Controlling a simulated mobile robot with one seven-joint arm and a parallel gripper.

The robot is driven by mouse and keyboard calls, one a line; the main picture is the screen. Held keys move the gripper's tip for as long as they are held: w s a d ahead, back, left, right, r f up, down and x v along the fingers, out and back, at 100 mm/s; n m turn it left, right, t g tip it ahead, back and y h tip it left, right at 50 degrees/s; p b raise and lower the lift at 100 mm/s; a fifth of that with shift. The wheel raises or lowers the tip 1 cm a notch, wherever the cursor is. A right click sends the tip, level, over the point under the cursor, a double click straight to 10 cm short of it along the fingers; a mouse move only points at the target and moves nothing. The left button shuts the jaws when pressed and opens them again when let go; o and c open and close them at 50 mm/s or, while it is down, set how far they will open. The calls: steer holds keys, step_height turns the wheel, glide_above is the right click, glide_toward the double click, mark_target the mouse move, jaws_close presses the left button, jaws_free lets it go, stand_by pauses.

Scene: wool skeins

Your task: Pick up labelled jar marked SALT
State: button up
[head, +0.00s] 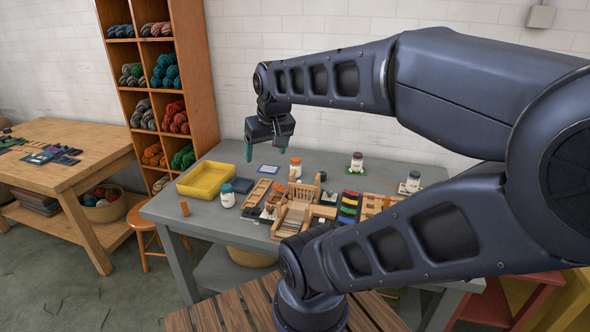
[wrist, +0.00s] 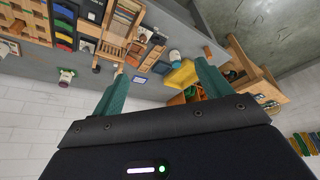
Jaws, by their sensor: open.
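Several white labelled jars stand on the grey table (head: 200,212); I cannot read SALT on any of them. One has a blue lid (head: 227,196) at the left, one an orange lid (head: 295,167) near the middle, one a dark reddish lid (head: 357,162) at the back, one a dark teal or grey lid (head: 413,182) at the right. In the wrist view a blue-lidded jar (wrist: 175,56) shows between the fingers' directions. My gripper (head: 264,152) is open and empty, with teal fingers, above the back of the table; it also shows in the wrist view (wrist: 162,72).
A yellow tray (head: 206,180) lies at the table's left. Wooden trays, a small loom (head: 297,212) and coloured blocks crowd the middle. A yarn shelf (head: 200,70) stands behind left, and a wooden table (head: 75,140) further left. The table's front left is mostly bare.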

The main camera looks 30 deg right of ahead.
steer(key=shift+w, duration=0.1)
steer(key=m+g+h, duration=0.1)
steer(key=m+h, duration=0.2)
steer(key=m, duration=0.4)
glide_above(296, 167)
steer(key=a, duration=0.1)
steer(key=f, duration=2.9)
steer(key=shift+s+f, duration=0.2)
steer(key=shift+s, duration=0.1)
steer(key=shift+x, duration=5.25)
steer(key=shift+a, duration=0.2)
